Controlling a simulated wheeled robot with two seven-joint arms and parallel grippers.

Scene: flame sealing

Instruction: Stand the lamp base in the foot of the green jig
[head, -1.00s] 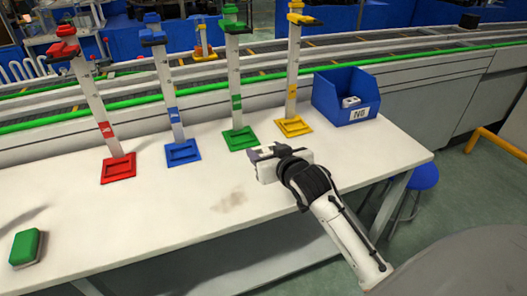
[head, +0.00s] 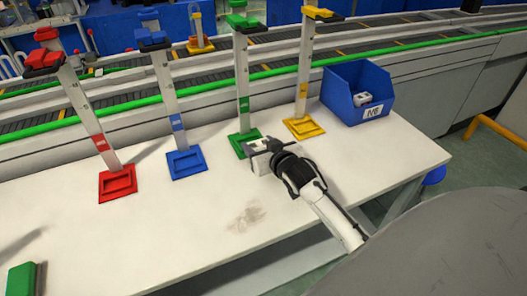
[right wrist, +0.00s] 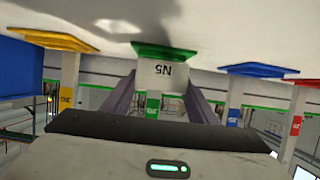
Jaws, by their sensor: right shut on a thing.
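The green jig's post rises from its green square foot (head: 240,145) near the back of the table. My right gripper (head: 258,150) is just in front of that foot and covers part of it. In the right wrist view, which is upside down, the lamp base (right wrist: 163,76) is a white block with a dark label, held between the two grey fingers. The green foot (right wrist: 165,51) shows right beside it there; I cannot tell whether they touch. My left gripper is out of view.
The red jig foot (head: 117,184), blue jig foot (head: 187,164) and yellow jig foot (head: 303,129) stand in the same row. A blue bin (head: 349,97) with a white part inside is at the right. A green block (head: 22,280) lies at front left.

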